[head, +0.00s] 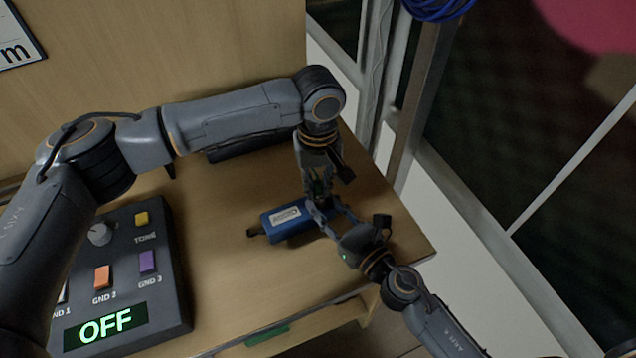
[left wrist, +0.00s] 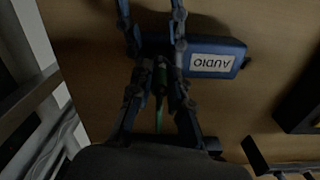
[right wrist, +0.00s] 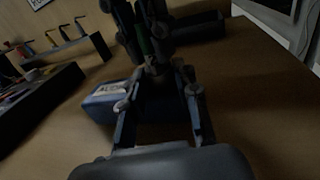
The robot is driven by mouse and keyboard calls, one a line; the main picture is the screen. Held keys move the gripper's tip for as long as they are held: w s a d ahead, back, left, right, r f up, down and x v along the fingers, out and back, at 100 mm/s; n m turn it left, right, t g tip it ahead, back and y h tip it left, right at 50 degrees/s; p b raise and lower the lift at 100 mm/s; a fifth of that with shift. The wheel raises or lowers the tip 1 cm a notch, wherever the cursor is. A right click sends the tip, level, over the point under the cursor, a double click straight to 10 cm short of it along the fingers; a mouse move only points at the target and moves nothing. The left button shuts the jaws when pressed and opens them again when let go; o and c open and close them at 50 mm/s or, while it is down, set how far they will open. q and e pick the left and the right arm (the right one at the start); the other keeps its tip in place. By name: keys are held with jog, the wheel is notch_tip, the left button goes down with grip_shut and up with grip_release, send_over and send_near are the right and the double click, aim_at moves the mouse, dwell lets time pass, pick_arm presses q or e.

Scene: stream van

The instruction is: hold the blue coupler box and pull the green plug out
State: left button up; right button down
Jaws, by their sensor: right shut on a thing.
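The blue coupler box (head: 287,222) lies on the wooden table with its white label up. It also shows in the left wrist view (left wrist: 213,60) and right wrist view (right wrist: 103,100). My right gripper (head: 328,208) reaches in from the lower right and is shut on the box's right end; its fingers hide part of that end. My left gripper (head: 319,196) points down over the same end, its fingers apart. The green plug (left wrist: 161,78) shows between the left fingers, also in the right wrist view (right wrist: 144,40). Where it meets the box is hidden.
A dark control panel (head: 184,270) with buttons and an OFF display stands at the left. A dark bar-shaped object (head: 250,146) lies behind my left arm. The table's right edge (head: 418,232) is close to my right gripper. Bare table lies left of the box.

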aim_at(318, 178)
pick_arm(q)
grip_shut()
jog(key=shift+r, duration=1.55)
jog(key=shift+r, duration=1.45)
pick_arm(e)
jog(key=c, duration=0.9)
grip_release()
jog(key=v, duration=1.2)
